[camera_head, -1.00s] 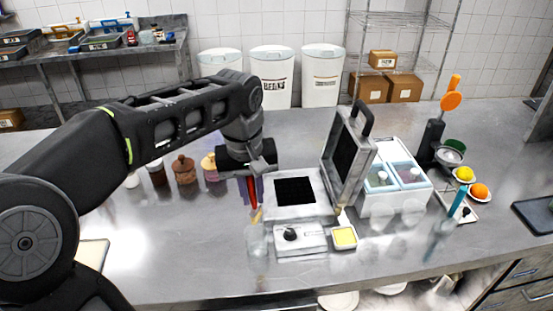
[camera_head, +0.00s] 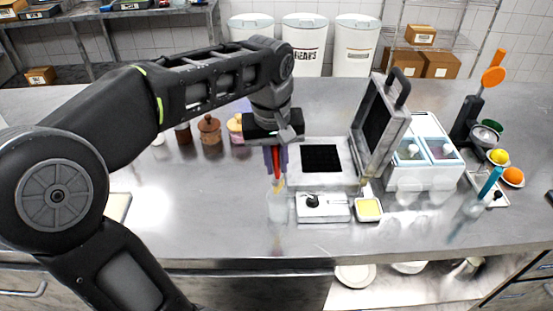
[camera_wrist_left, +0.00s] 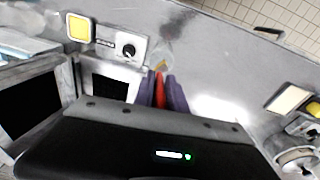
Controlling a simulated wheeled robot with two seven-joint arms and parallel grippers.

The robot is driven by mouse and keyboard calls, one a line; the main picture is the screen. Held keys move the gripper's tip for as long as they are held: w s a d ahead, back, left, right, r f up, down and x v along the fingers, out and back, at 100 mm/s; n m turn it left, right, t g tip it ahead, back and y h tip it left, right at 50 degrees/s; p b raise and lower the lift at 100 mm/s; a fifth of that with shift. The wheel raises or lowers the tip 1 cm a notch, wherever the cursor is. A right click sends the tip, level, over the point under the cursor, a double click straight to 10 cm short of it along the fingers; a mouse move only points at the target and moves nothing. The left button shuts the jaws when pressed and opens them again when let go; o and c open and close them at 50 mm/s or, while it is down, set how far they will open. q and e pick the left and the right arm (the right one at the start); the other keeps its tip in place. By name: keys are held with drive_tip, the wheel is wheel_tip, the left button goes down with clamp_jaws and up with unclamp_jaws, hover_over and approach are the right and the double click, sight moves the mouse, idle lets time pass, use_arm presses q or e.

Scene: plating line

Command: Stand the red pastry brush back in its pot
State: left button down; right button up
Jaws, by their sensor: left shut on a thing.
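My left gripper (camera_head: 276,170) points down with purple fingers and is shut on the red pastry brush (camera_head: 276,161). The brush hangs roughly upright, its yellowish bristle end lowest. A clear pot (camera_head: 278,208) stands on the counter directly below. The bristle end is at about the pot's rim; I cannot tell if it is inside. The left wrist view shows the red brush (camera_wrist_left: 160,92) between the purple fingers (camera_wrist_left: 161,86), with the faint pot (camera_wrist_left: 164,60) just beyond. My right gripper is not in view.
An open press (camera_head: 376,120) with a dark plate and a control box (camera_head: 324,209) stand just right of the pot. Brown jars (camera_head: 210,131) stand behind left. Another clear pot (camera_head: 472,207) holds a blue brush at right.

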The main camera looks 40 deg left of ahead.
sight(276, 183)
use_arm(q)
drive_tip(key=shift+f+b, duration=3.05)
drive_tip(key=shift+f, duration=1.15)
drive_tip(key=c, duration=1.3)
unclamp_jaws()
drive_tip(key=r, duration=0.5)
drive_tip(key=s+r, duration=0.1)
drive_tip(key=r, duration=0.1)
drive_tip(key=shift+r, duration=0.4)
drive_tip(key=shift+d+f, duration=0.1)
